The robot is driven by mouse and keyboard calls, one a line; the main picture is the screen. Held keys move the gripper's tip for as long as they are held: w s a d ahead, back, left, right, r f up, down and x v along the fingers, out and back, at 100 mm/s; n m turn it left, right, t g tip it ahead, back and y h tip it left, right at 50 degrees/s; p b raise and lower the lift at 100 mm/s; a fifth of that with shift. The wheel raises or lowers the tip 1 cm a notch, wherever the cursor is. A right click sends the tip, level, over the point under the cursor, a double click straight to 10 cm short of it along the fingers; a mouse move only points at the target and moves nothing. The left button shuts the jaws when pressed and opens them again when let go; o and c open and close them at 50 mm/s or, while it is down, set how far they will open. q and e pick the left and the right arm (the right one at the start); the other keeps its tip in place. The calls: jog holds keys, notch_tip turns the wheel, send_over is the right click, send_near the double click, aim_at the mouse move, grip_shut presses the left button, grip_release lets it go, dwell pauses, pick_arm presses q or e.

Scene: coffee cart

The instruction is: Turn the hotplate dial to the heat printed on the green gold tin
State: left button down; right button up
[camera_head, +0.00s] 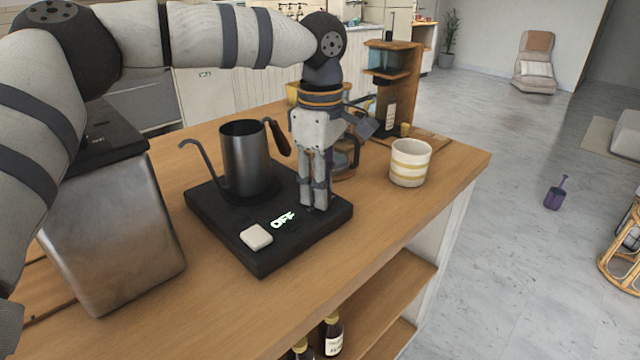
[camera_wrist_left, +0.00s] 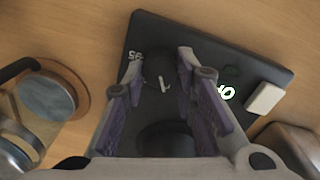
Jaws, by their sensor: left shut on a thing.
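The black hotplate (camera_head: 285,245) lies on the wooden counter, and its display (camera_head: 283,220) glows "OFF". My left gripper (camera_head: 317,206) points straight down at the hotplate's right corner. In the left wrist view, its fingers (camera_wrist_left: 163,72) are on both sides of the dark round dial (camera_wrist_left: 157,68), shut on it. A white pointer line shows on the dial, and a pale printed number that looks like 95 (camera_wrist_left: 136,55) is beside it. In the head view the fingers hide the dial. I see no green gold tin in either view. My right gripper is not in view.
A dark gooseneck kettle (camera_head: 245,160) stands on the hotplate, close to my left gripper. A white block (camera_head: 256,237) sits at the hotplate's front. A striped cup (camera_head: 409,162) and a glass carafe (camera_head: 345,160) stand behind to the right. A metal box (camera_head: 115,235) stands left.

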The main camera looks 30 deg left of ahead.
pick_arm(q)
jog(key=shift+f, duration=0.1)
jog(key=c, duration=1.3)
grip_release()
notch_tip(320, 180, up, 12)
